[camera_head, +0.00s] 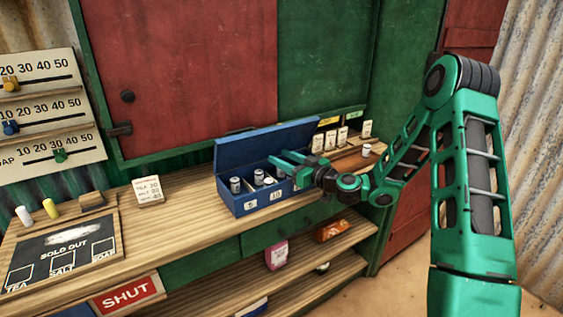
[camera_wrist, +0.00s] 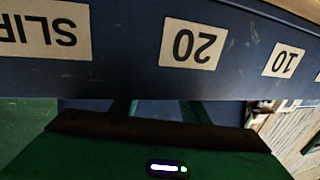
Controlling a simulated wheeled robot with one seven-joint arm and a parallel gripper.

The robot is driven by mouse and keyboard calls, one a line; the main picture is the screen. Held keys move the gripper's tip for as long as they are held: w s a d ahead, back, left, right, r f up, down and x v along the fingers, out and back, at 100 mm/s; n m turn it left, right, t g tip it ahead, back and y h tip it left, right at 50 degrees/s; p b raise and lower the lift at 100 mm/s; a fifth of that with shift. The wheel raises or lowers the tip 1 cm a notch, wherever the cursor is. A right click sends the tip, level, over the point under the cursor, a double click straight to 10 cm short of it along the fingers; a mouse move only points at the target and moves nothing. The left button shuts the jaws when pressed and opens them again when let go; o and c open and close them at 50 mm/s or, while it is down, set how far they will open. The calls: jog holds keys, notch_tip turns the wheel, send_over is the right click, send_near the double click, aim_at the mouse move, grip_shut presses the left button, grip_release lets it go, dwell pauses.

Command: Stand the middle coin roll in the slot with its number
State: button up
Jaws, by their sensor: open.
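The blue cash box (camera_head: 240,207) stands open on the counter. Several grey-and-white coin rolls stand inside it, including one at the left (camera_head: 235,185) and one nearer the middle (camera_head: 258,177). I cannot read their numbers. A 10 label (camera_head: 276,196) is on the box front, with another small label to its left. The wrist view shows a 20 label (camera_wrist: 194,44), a 10 label (camera_wrist: 284,61) and a SLIP label (camera_wrist: 45,30), upside down. My gripper (camera_head: 277,158) is open over the right part of the box, hiding some of the interior.
Another coin roll (camera_head: 367,150) stands right of the box, near several upright white cards (camera_head: 330,138). A price card (camera_head: 148,190) stands left of the box. The open lid (camera_head: 265,140) rises behind the slots. Bare counter (camera_head: 190,195) lies left of the box.

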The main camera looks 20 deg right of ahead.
jog(key=shift+r, duration=0.45)
jog(key=v, duration=1.2)
jog(key=s+a+f+n+g+h, duration=0.25)
jog(key=s+f+g, duration=0.55)
jog(key=s, duration=0.4)
jog(key=s+d+r+m+g+h, duration=0.2)
jog(key=s+d+m, duration=0.3)
jog(key=s, duration=0.4)
jog(key=s+d+r+m+g+h, duration=0.2)
jog(key=s+d+m, duration=0.3)
jog(key=s, duration=0.4)
jog(key=s+d+r+m+g+h, duration=0.2)
jog(key=s+d+r+m+g, duration=0.1)
jog(key=s, duration=0.7)
jog(key=shift+d+r+m, duration=0.6)
jog(key=shift+d+m, duration=0.45)
jog(key=shift+h, duration=0.25)
